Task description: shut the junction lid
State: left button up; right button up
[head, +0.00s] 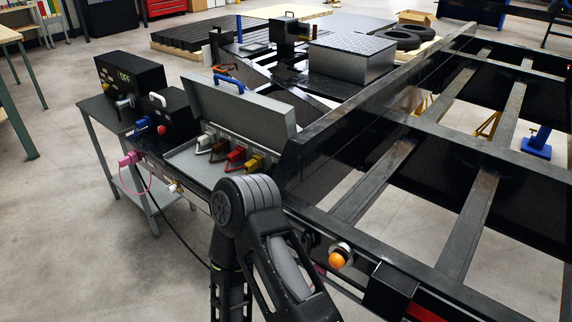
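The grey junction box (189,161) is mounted on the black trailer frame, left of the picture's middle. Its lid (240,112) stands open, tilted up and back from the box, with a blue handle (228,84) on its upper edge. Inside the open box are a white plug (204,142), a brown plug (219,146), a red plug (236,154) and a yellow plug (254,162). One of my black arms bends in front of the box's near right side and hides part of the frame. I cannot make out either gripper's fingers in the head view.
A small table (98,118) left of the box carries a black control unit (131,80) and a second black box (170,118). A pink clamp (129,159) and cables hang near the frame. Trailer rails (420,150) fill the right. Open floor (60,220) lies at left.

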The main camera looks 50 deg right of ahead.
aim_at(268, 123)
jog(key=z, duration=1.35)
